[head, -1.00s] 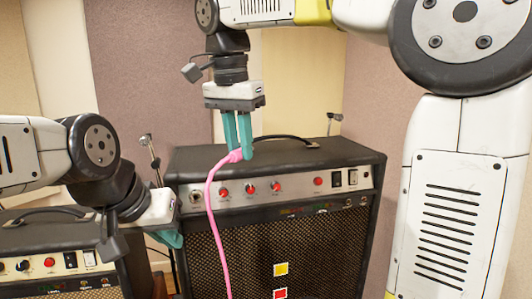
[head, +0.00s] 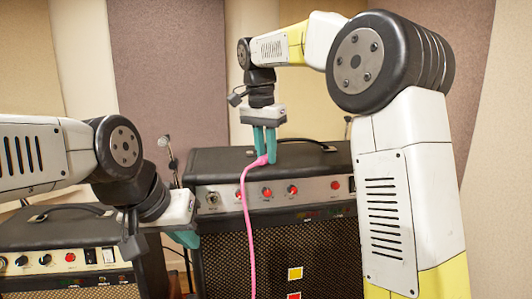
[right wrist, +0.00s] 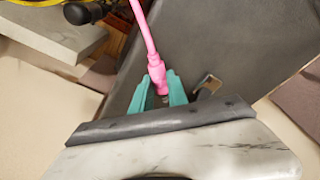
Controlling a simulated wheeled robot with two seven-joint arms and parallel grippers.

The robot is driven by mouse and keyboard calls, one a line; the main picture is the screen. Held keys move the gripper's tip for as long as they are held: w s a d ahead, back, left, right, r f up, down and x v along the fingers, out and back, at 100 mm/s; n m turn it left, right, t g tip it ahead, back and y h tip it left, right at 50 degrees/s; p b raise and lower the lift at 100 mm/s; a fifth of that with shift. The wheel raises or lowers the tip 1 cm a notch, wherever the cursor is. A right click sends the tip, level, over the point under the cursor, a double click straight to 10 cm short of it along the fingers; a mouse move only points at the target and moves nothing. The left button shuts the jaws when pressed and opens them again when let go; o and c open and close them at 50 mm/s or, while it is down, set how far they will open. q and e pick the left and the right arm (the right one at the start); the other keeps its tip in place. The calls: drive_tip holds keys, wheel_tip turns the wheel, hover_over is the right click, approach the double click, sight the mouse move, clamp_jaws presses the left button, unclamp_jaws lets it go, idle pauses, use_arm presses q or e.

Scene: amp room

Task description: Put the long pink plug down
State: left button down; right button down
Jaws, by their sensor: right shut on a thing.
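My right gripper (head: 265,150) points down at the top front edge of the large black amp (head: 225,163). Its teal fingers are shut on the long pink plug (head: 261,161), whose pink cable hangs down in front of the speaker grille. The plug also shows between the fingers in the right wrist view (right wrist: 157,75). I cannot tell whether the plug touches the amp. My left gripper (head: 187,238) is low on the left, beside the large amp's left edge. Its teal fingers are partly seen, so its opening is unclear.
A smaller black amp (head: 55,240) stands at the left, below my left arm. The large amp has a panel with red knobs (head: 292,189) and a row of controls. A thin stand (head: 170,155) rises behind.

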sight(263, 157)
drive_tip(key=shift+s+f, duration=0.15)
drive_tip(key=shift+f, duration=0.65)
drive_tip(key=c, duration=1.3)
unclamp_jaws()
drive_tip(key=shift+d, duration=0.1)
drive_tip(key=shift+r, duration=0.3)
wheel_tip(263, 157, up, 13)
drive_tip(key=s+a, duration=0.1)
drive_tip(key=shift+s, duration=0.15)
